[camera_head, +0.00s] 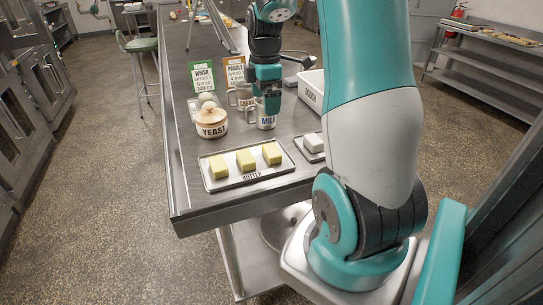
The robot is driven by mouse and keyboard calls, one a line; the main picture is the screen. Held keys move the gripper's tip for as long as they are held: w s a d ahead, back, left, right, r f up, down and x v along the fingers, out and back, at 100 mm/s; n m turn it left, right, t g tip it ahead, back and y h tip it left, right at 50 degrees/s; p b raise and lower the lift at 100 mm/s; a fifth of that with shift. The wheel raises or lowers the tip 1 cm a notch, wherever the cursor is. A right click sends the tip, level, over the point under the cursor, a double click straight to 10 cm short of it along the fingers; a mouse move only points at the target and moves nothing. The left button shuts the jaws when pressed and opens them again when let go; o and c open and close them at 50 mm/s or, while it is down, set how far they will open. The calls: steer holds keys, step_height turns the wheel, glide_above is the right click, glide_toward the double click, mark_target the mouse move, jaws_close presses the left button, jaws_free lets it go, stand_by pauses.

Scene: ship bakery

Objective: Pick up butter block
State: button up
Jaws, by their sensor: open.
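Three yellow butter blocks lie in a row on a pale tray labelled BUTTER (252,176), near the front end of the steel table: a left block (218,168), a middle block (245,160) and a right block (271,154). My gripper (269,104) points down behind the tray, close to the mug labelled MILK (266,122). It is apart from the butter and holds no butter. Its fingers are small and partly hard to make out; it is open.
A white block (313,141) lies right of the butter. A DOUGH tub (311,88) is farther back. The table's front left corner (190,212) is bare.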

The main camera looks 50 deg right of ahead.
steer(key=p, duration=0.2)
glide_above(272, 158)
steer(key=f, duration=1.2)
steer(key=shift+w+a+f, duration=0.2)
steer(key=shift+s+d+f+p, duration=0.15)
steer(key=shift+f+p, duration=0.45)
steer(key=shift+f, duration=0.75)
steer(key=shift+w+d+f+p, duration=0.1)
steer(key=shift+f+p, duration=0.45)
steer(key=shift+f, duration=0.75)
steer(key=shift+c, duration=0.5)
steer(key=c, duration=0.8)
steer(key=shift+c, duration=0.2)
step_height(272, 158, up, 20)
steer(key=b, duration=0.3)
